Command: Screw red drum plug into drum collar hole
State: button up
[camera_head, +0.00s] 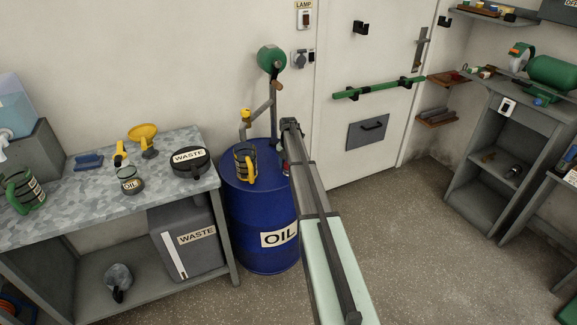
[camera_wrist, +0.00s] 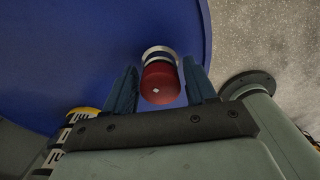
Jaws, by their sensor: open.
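The red drum plug (camera_wrist: 160,84) shows in the wrist view, between the two fingers of my gripper (camera_wrist: 160,68), with gaps on both sides. A pale ring, the drum collar (camera_wrist: 152,50), shows at the plug's far end on top of the blue drum (camera_wrist: 60,62). The plug lines up with the collar, but how deep it sits in the hole I cannot tell. My gripper is open around the plug. In the head view the blue OIL drum (camera_head: 247,217) stands right of the bench; my arm hides most of the plug and collar.
A jug with a yellow handle (camera_head: 245,163) stands on the drum top, left of my arm. A hand pump (camera_head: 271,60) rises behind it. The workbench (camera_head: 60,225) with a WASTE pan (camera_head: 190,162) is at left. The floor (camera_head: 420,230) at right is clear.

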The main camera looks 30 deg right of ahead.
jog(key=c, duration=0.6)
jog(key=shift+m, duration=0.9)
jog(key=shift+m, duration=0.8)
jog(key=shift+m, duration=0.9)
jog(key=shift+s+m, duration=0.1)
jog(key=shift+m, duration=0.7)
